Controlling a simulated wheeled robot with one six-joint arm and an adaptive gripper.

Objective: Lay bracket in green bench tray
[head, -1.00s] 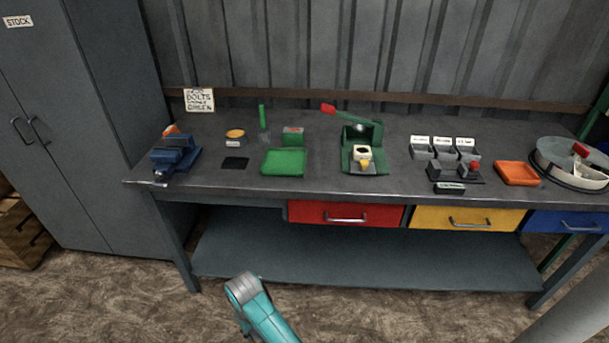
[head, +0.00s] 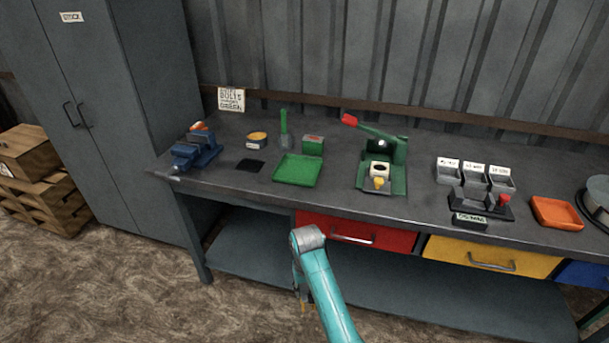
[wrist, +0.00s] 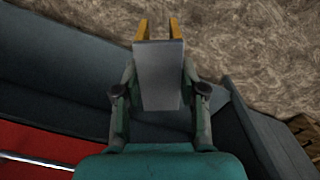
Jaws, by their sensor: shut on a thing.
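The green bench tray (head: 298,170) lies flat and empty on the bench top, left of the green press. My gripper (head: 303,306) hangs low in front of the bench, below the bench top, mostly behind my teal arm. In the wrist view my gripper (wrist: 158,28) has its yellow fingertips pointing away, shut on a flat grey piece, which I take to be the bracket (wrist: 159,75). The bracket's far end and full shape cannot be made out.
A blue vise (head: 196,150), a black pad (head: 251,165) and a green-handled brush (head: 285,130) are near the tray. The green press (head: 383,165) stands to its right. The bench front with the red drawer (head: 357,232) is beside my arm.

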